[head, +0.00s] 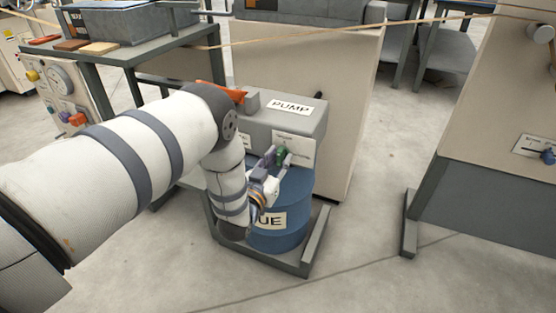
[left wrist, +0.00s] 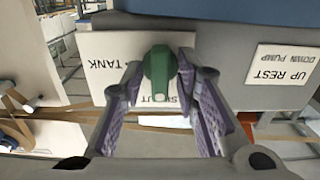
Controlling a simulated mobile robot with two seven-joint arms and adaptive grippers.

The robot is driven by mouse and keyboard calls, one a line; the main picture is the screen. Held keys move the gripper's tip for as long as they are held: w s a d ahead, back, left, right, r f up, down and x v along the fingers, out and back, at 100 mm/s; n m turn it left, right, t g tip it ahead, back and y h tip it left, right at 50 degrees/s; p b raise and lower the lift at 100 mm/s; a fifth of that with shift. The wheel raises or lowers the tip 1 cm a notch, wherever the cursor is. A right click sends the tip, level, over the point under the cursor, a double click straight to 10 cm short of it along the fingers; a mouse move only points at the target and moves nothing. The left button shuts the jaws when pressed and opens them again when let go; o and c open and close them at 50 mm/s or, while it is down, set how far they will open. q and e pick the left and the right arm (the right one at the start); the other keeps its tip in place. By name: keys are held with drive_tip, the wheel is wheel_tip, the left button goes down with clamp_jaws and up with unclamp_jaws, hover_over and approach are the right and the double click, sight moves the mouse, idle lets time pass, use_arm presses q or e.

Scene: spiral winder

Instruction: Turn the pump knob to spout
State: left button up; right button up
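The green pump knob (head: 281,156) sits on a white label plate (head: 298,146) on the front of the grey box marked PUMP (head: 250,122). In the left wrist view the knob (left wrist: 160,74) stands upright in the picture, on the plate (left wrist: 108,46), with upside-down lettering reading TANK to its left and a partly covered word under its lower end. My left gripper (head: 270,163) is at the knob, with its purple-padded fingers (left wrist: 160,82) on either side. The fingers are apart, with a gap at the left; I cannot tell whether the right one touches. My right gripper is not in view.
A blue drum (head: 287,197) stands below the pump box on a grey base frame (head: 318,236). A beige machine (head: 480,110) stands at the right, with clear floor between.

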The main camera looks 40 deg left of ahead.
use_arm(q)
drive_tip(key=v, duration=1.2)
drive_tip(key=shift+s+f, duration=0.1)
